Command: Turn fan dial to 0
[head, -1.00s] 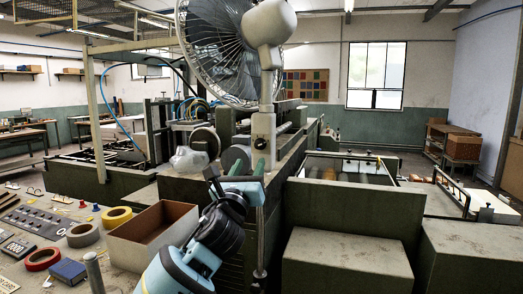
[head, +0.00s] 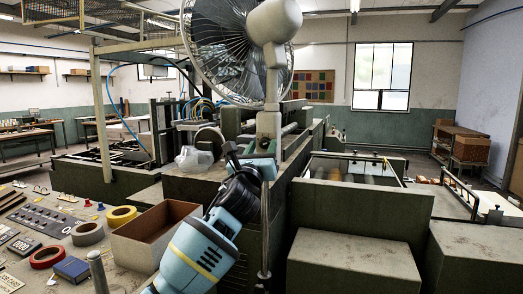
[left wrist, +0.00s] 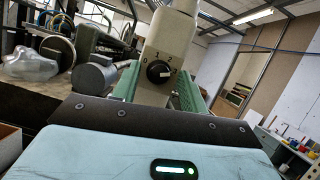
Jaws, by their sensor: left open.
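A white mark on the knob appears to point to the right, towards the 3 side. My left gripper (head: 252,150) is up close to the post. In the left wrist view its two green fingers (left wrist: 157,88) stand apart, one each side of the post's lower part, with the dial between and beyond them. My right gripper is not in view.
A clear plastic-looking lump (left wrist: 32,62) and a grey cylinder (left wrist: 92,78) lie left of the post. An open cardboard box (head: 150,240) and several tape rolls, such as a yellow one (head: 121,216), sit on the bench at left.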

